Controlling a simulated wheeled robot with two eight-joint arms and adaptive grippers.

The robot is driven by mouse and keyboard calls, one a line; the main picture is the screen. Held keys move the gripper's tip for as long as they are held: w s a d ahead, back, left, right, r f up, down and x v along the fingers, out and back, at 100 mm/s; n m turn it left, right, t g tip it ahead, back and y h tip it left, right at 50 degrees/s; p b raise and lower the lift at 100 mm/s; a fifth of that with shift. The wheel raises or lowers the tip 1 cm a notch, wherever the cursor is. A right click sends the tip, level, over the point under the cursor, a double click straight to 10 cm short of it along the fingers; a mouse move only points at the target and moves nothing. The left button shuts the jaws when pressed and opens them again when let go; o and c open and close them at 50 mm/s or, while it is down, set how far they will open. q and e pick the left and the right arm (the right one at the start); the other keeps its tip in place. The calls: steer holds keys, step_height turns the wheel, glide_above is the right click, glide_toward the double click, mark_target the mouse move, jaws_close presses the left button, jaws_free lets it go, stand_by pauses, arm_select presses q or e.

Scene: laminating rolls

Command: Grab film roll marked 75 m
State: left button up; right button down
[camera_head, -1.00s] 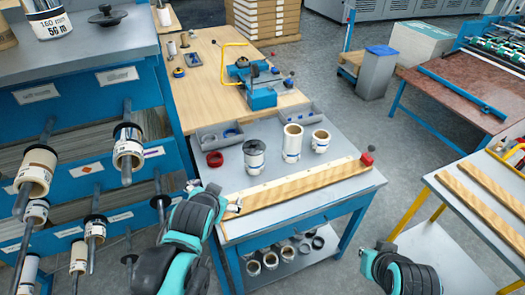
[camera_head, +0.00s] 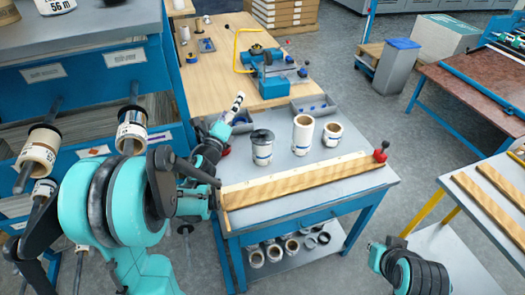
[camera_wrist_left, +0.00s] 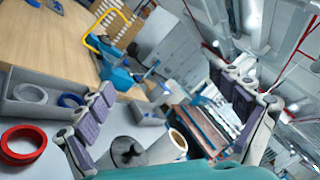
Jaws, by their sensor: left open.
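Three film rolls stand upright on the grey table: a black-capped roll (camera_head: 262,152), a tall white roll (camera_head: 302,136) and a short roll (camera_head: 332,134). Their labels are too small to read, so I cannot tell which is marked 75 m. My left gripper (camera_head: 228,142) is at the table's left side, left of the black-capped roll and apart from it. In the left wrist view its fingers (camera_wrist_left: 165,95) are spread and empty, with the black-capped roll (camera_wrist_left: 127,152) and tall roll (camera_wrist_left: 170,147) beyond. My right gripper (camera_head: 388,248) is low at the lower right; its fingers are unclear.
A wooden strip (camera_head: 300,180) with a red knob lies along the table's front. A red ring (camera_wrist_left: 24,147) and a grey bin (camera_wrist_left: 45,98) are near the left gripper. A rack (camera_head: 60,110) with rolls on rods stands left. More rolls lie on the lower shelf (camera_head: 280,262).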

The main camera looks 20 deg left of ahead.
arm_select(q)
step_height(320, 180, down, 8)
steer(key=w+d+m+h, duration=0.1)
steer(key=d+m+h, duration=0.1)
steer(key=m+h, duration=0.5)
steer(key=m+g+h, duration=0.2)
steer(key=m+g, duration=0.2)
steer(key=m, duration=0.6)
glide_toward(262, 140)
steer(key=w+f, duration=0.1)
steer(key=w+d+f+b, duration=0.1)
steer(key=w, duration=0.1)
steer(key=shift+w+d+f, duration=0.1)
steer(key=shift+w, duration=0.2)
steer(key=shift+w+d+f, duration=0.1)
steer(key=shift+w+d, duration=0.1)
steer(key=shift+w, duration=0.05)
steer(key=x, duration=0.4)
steer(key=b+x, duration=0.1)
steer(key=x, duration=0.2)
steer(key=shift+w+a+r, duration=0.15)
steer(key=shift+a+r, duration=0.05)
steer(key=shift+a, duration=0.05)
steer(key=c, duration=2)
steer(key=shift+o, duration=0.2)
steer(key=shift+r, duration=0.1)
